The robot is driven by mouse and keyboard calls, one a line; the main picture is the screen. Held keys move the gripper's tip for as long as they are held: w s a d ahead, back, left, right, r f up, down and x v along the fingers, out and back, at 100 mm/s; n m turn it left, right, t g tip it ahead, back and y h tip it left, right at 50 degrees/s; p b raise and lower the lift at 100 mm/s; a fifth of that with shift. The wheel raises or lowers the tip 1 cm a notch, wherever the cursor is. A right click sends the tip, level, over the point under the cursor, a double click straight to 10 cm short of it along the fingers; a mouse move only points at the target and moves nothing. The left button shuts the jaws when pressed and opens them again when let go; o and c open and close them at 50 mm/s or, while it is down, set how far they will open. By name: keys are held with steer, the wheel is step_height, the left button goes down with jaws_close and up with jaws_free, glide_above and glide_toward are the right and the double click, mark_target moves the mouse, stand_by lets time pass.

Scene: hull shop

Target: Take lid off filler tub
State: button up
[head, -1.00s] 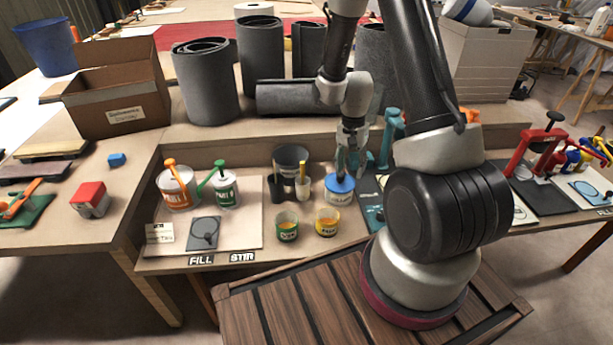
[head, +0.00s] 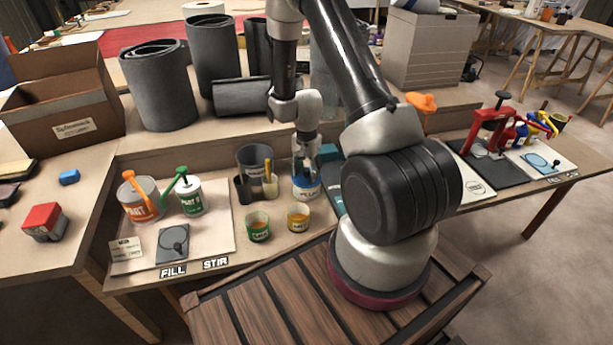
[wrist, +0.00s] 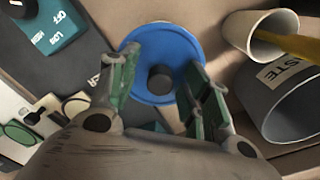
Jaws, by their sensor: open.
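The filler tub (head: 307,193) is a small white tub with blue lettering, standing on the bench left of my arm. Its round blue lid (wrist: 184,52) with a dark knob (wrist: 160,78) in the middle shows in the wrist view and is on the tub. My gripper (head: 305,168) is above the tub, pointing down. In the wrist view my gripper (wrist: 160,85) is open, its two green-padded fingers on either side of the knob, over the lid. I cannot tell whether the fingertips touch the lid. In the head view the gripper hides much of the lid.
A grey waste bin (head: 254,158) and a pale cup with a yellow stick (head: 270,188) stand close left of the tub. Small cups, one green (head: 258,228) and one yellow (head: 298,218), stand in front. A teal switch box (wrist: 54,25) is close by in the wrist view.

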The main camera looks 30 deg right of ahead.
steer(key=shift+c, duration=0.2)
steer(key=c, duration=0.9)
steer(key=shift+o, duration=0.2)
steer(key=shift+r, duration=0.1)
